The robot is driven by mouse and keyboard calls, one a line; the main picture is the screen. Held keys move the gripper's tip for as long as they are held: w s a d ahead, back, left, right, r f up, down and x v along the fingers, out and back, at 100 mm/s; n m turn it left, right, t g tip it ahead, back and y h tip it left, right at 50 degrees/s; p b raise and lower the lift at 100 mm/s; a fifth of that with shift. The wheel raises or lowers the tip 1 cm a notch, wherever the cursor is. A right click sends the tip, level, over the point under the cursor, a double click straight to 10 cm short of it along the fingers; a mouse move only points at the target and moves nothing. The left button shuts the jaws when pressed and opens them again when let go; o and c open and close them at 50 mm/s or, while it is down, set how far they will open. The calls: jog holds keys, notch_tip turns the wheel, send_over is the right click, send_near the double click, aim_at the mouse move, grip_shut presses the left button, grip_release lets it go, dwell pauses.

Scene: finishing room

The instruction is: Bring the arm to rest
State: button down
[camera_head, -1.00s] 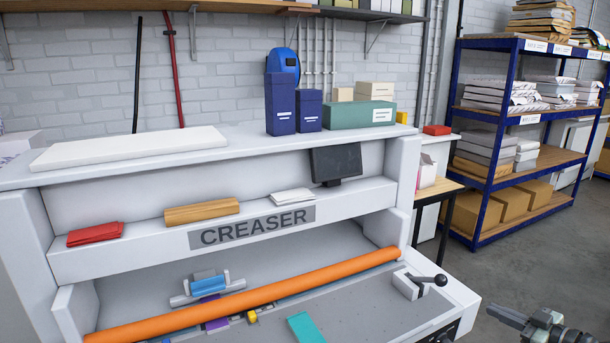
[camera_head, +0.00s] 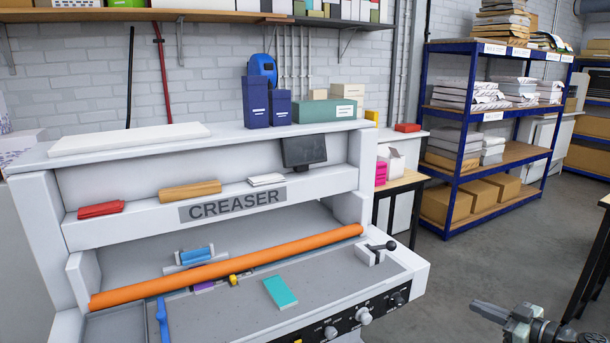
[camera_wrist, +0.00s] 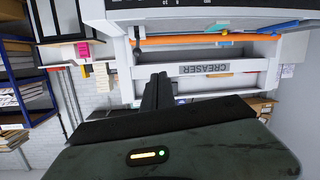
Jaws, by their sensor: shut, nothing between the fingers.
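My gripper (camera_head: 480,306) shows at the lower right of the head view, in front of and to the right of the creaser (camera_head: 340,215). Its fingers point left, are together and hold nothing. The rest of the arm runs out of the frame at the lower right. In the wrist view the dark fingers (camera_wrist: 157,92) stand in the middle, with the creaser (camera_wrist: 265,75) upside down beyond them. The gripper appears apart from the machine.
The creaser carries an orange roller (camera_head: 230,266), a teal block (camera_head: 280,291) and a black-knobbed lever (camera_head: 380,247). A wooden-topped table (camera_head: 405,181) stands beside it. Blue shelving (camera_head: 450,150) holds paper and boxes. A dark table leg (camera_head: 590,270) is at the right edge. Grey floor between is open.

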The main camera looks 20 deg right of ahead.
jog(key=w+a+n+g+y, duration=0.2)
jog(key=w+a+n+y, duration=0.25)
jog(key=w+a, duration=1)
jog(key=w+a+f+n+g+y, duration=0.1)
jog(key=w+a+f+g, duration=0.15)
jog(key=a, duration=0.65)
jog(key=w+a+f+n+g+y, duration=0.1)
jog(key=w+a+f+n+g, duration=0.15)
jog(key=a, duration=0.75)
jog(key=s+a+f+m+g+h, duration=0.15)
jog(key=a+f+g, duration=0.3)
jog(key=a, duration=0.55)
jog(key=s+a+f+m+g+h, duration=0.1)
jog(key=a+f+g+h, duration=0.2)
jog(key=a+f, duration=0.55)
jog(key=s+d+m+h, duration=0.1)
jog(key=d+m+h, duration=0.4)
jog(key=m, duration=0.5)
jog(key=shift+d+f+h, duration=0.35)
jog(key=shift+d+h, duration=0.05)
jog(key=shift+d, duration=0.1)
jog(key=shift+s+g, duration=0.1)
jog(key=shift+g, duration=0.15)
